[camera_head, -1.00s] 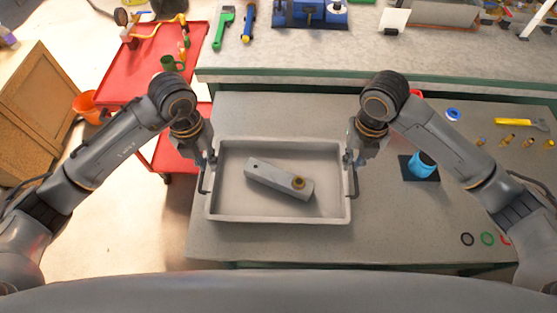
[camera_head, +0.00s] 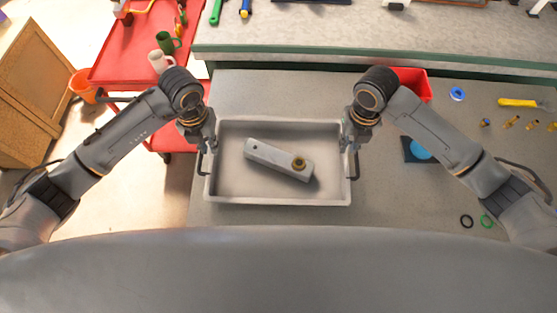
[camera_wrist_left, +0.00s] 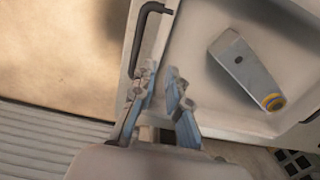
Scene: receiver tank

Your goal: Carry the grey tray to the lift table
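The grey tray (camera_head: 280,200) sits on the grey table in the middle of the head view. A grey block with a brass-coloured ring (camera_head: 280,160) lies inside it. My left gripper (camera_head: 207,143) is at the tray's left handle (camera_head: 202,164). In the left wrist view its two fingers (camera_wrist_left: 162,77) stand apart, close to the dark handle (camera_wrist_left: 140,40); I see a gap between the tips and nothing clearly clamped. My right gripper (camera_head: 350,143) is at the right handle (camera_head: 356,164); its fingers are too small to read. I cannot tell which surface is the lift table.
A red cart (camera_head: 115,60) with mugs stands at the left. A red bin (camera_head: 412,83), a blue round item (camera_head: 419,149) and a yellow tool (camera_head: 518,102) lie right of the tray. A raised bench (camera_head: 350,35) runs behind. My body hides the table's front.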

